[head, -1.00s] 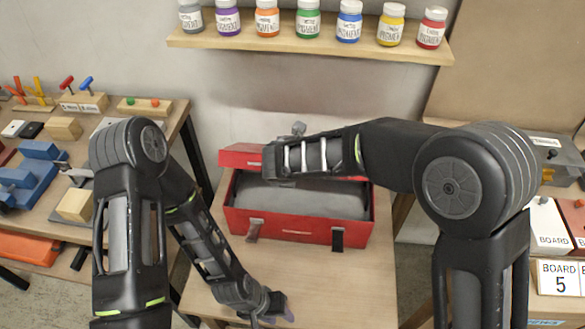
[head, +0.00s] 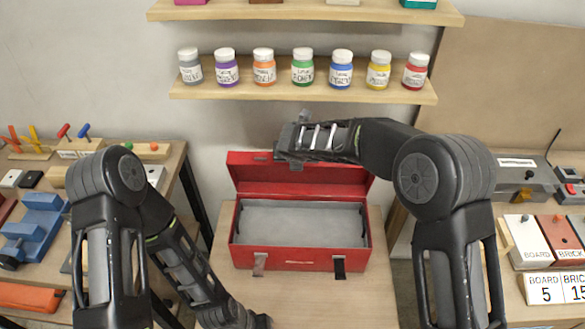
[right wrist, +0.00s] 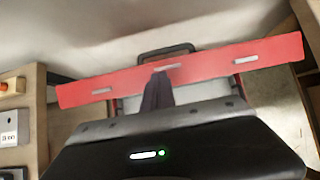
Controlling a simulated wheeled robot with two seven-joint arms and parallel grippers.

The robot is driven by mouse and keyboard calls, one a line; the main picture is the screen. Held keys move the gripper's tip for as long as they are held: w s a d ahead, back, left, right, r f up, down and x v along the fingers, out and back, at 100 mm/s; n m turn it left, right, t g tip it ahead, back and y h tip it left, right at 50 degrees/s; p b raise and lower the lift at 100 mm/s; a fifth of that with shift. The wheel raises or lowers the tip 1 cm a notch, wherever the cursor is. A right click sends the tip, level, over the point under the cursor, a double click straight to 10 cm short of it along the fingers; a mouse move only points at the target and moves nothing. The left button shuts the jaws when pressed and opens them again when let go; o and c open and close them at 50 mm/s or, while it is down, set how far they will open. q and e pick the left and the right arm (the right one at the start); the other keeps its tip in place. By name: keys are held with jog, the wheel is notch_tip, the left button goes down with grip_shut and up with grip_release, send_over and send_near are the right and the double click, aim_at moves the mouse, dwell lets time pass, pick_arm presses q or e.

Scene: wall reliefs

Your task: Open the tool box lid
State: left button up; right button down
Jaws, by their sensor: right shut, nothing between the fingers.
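The red tool box (head: 295,258) stands on the wooden table in the middle of the head view. Its lid (head: 252,172) is raised at the back, and the grey inside of the box (head: 300,222) is visible and empty. My right gripper (head: 290,148) is at the lid's upper edge, left of its middle. In the right wrist view its dark fingers (right wrist: 157,92) are closed together with nothing between them, close to the red lid (right wrist: 210,66). A dark handle (right wrist: 166,50) shows beyond the lid. My left gripper (head: 262,321) is low over the table's front; its fingers are not clear.
A shelf (head: 300,92) with several pigment jars is on the wall above. Side tables (head: 170,185) with blocks and tools stand left and right. The table front is clear.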

jog(key=shift+w+r, duration=0.2)
jog(key=shift+w, duration=1)
jog(key=shift+s+a+r, duration=0.1)
jog(key=shift+s, duration=0.05)
jog(key=shift+s+r, duration=0.15)
jog(key=shift+r, duration=0.1)
jog(key=b+v, duration=0.2)
jog(key=v, duration=0.5)
